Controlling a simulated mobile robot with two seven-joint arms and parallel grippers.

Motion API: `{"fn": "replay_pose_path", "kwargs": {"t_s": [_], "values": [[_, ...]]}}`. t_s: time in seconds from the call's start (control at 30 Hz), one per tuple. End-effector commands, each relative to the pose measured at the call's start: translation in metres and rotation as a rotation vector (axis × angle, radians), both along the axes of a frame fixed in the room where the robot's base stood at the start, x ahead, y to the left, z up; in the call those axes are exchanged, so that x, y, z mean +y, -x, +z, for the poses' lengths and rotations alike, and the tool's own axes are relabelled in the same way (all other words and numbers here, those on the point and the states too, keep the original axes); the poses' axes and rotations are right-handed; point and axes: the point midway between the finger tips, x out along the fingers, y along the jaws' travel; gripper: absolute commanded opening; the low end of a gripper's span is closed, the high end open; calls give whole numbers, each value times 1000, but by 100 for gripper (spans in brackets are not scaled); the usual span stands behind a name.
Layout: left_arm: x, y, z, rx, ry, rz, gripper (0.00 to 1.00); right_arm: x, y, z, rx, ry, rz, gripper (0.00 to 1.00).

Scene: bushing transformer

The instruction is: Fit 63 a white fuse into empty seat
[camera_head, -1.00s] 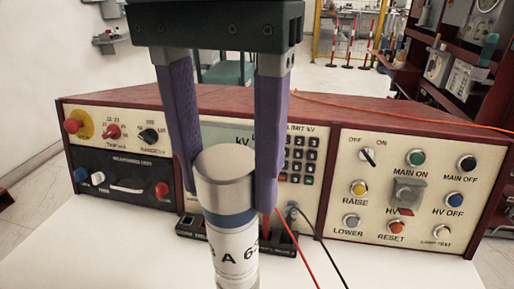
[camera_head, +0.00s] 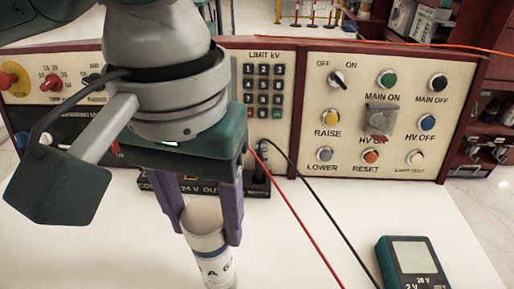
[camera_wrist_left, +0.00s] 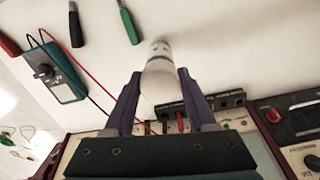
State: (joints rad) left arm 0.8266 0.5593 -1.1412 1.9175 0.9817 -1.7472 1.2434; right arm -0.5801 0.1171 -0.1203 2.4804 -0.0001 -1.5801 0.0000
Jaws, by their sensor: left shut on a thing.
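The white fuse (camera_head: 207,245) is an upright, slightly tilted cylinder with a bare top, a blue band and dark print starting "A 6". My left gripper (camera_head: 206,222) is shut on it near its top, with one purple finger on each side. In the left wrist view, the fuse (camera_wrist_left: 158,78) points away between both fingers over the white table. The fuse's lower end is cut off in the head view. I cannot make out an empty seat in either view. My right gripper is not in view.
A red-framed control panel (camera_head: 318,100) stands behind the fuse. A black terminal strip (camera_head: 165,186) with red and black leads lies before it. A green multimeter (camera_head: 412,262) is at front right. Green (camera_wrist_left: 128,22) and black (camera_wrist_left: 75,25) clips lie on the white table (camera_head: 300,245).

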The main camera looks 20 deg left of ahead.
Motion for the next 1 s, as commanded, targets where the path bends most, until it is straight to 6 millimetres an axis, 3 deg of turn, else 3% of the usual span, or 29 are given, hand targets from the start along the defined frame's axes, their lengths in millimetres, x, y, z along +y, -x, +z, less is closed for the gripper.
{"fn": "replay_pose_path", "kwargs": {"t_s": [0.1, 0.2, 0.6, 0.63, 0.87, 1.0], "values": [[0, 1, -23, 3, -1, 2, 0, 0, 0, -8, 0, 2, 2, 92], [0, 0, -32, 0, 0, 0, 0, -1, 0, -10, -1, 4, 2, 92], [0, 0, -35, 1, 0, 0, 0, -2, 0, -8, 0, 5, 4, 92], [0, 1, -36, 2, 0, -1, 59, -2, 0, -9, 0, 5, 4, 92], [0, 0, -36, 1, 0, -1, 85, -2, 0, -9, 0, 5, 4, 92], [0, 0, -36, 1, 0, 0, 86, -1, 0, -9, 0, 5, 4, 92]]}}
